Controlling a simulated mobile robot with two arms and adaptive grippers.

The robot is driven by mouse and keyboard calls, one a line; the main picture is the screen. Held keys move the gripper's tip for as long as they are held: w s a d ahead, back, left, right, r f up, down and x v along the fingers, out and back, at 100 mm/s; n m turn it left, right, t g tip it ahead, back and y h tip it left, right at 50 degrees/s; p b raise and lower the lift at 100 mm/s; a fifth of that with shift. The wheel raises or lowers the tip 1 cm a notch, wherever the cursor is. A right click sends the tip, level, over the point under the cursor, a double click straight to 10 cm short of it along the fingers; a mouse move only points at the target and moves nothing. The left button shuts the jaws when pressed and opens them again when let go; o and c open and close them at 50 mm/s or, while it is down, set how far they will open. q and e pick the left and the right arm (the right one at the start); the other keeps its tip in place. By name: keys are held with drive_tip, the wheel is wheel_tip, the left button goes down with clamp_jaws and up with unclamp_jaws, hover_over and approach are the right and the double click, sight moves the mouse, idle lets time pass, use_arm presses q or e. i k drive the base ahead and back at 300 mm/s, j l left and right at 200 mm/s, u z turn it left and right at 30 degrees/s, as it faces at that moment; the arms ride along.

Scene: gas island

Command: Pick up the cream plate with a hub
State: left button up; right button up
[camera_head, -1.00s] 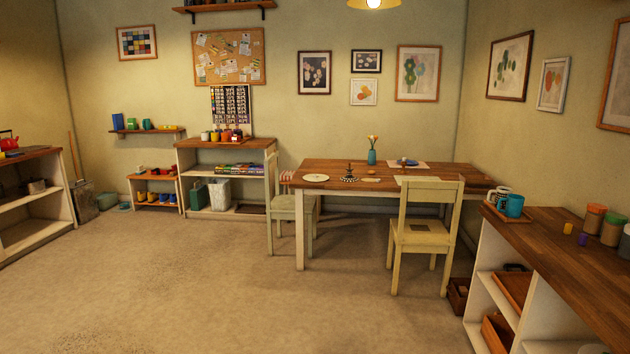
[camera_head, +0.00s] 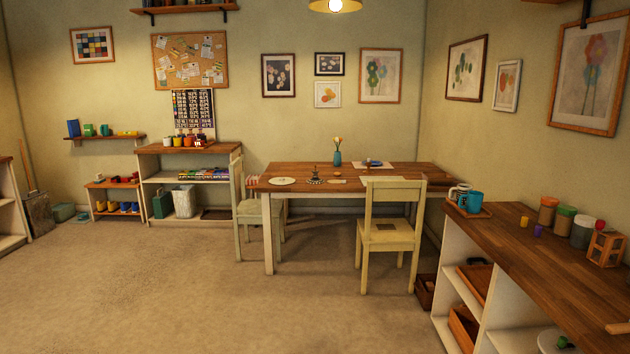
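A flat cream disc (camera_head: 283,181) lies on the left end of the dining table, with no hub that I can make out. I cannot tell for certain which of the two is the cream plate with a hub. Neither of my grippers shows in this view.
The wooden dining table (camera_head: 400,172) stands ahead with two cream chairs, one at its front (camera_head: 390,235) and one at its left (camera_head: 250,210). The right counter (camera_head: 545,260) carries mugs (camera_head: 475,199) and jars (camera_head: 565,222). The carpet (camera_head: 200,290) at left and centre is clear.

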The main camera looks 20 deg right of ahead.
sight(278, 181)
drive_tip(key=i+z, duration=0.3)
drive_tip(key=z, duration=0.15)
drive_tip(key=i+l, duration=0.1)
drive_tip(key=i, duration=5.15)
